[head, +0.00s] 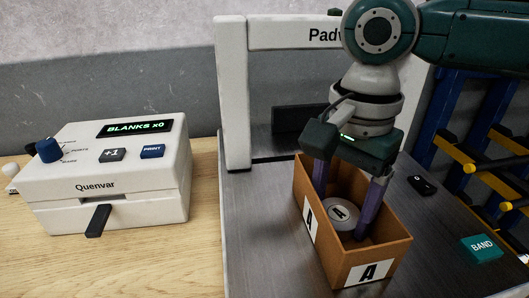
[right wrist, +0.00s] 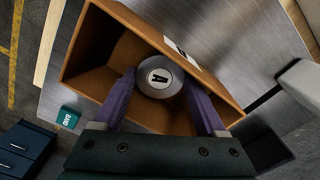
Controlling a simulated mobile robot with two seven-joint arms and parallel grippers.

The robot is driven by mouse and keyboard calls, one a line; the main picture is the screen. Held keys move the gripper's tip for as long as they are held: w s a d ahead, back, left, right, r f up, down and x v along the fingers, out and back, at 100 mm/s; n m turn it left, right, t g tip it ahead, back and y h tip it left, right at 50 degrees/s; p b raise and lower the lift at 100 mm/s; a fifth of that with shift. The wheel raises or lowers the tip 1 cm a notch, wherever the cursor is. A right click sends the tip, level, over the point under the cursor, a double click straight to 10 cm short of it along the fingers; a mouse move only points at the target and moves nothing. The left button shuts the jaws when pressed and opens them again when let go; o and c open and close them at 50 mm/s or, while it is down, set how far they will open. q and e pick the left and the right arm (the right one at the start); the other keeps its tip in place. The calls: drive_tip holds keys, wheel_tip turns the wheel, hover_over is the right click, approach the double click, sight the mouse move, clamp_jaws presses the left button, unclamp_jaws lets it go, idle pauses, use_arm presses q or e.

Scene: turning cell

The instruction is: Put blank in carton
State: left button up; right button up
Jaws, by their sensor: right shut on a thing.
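The carton (head: 379,250) is an open brown box with A labels, standing on the grey metal plate. My right gripper (head: 344,212) reaches down into the carton with its purple fingers inside the walls. In the right wrist view the gripper (right wrist: 164,100) has a finger on each side of the blank (right wrist: 159,77) and is shut on it. The blank is within the carton (right wrist: 125,50); whether it touches the floor is hidden. My left gripper is not in view.
A white Quenvar printer (head: 112,175) with a screen reading BLANKS x0 stands on the wooden table (head: 140,262) at left. A white frame (head: 233,95) spans the metal plate behind the carton. A teal BAND block (head: 481,248) lies at right, near blue and yellow racks (head: 465,130).

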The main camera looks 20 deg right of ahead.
sight(338, 212)
drive_tip(key=o, duration=1.3)
drive_tip(key=shift+c, duration=0.2)
wheel_tip(338, 212, up, 12)
drive_tip(key=shift+r+p, duration=0.15)
drive_tip(key=shift+p, duration=0.25)
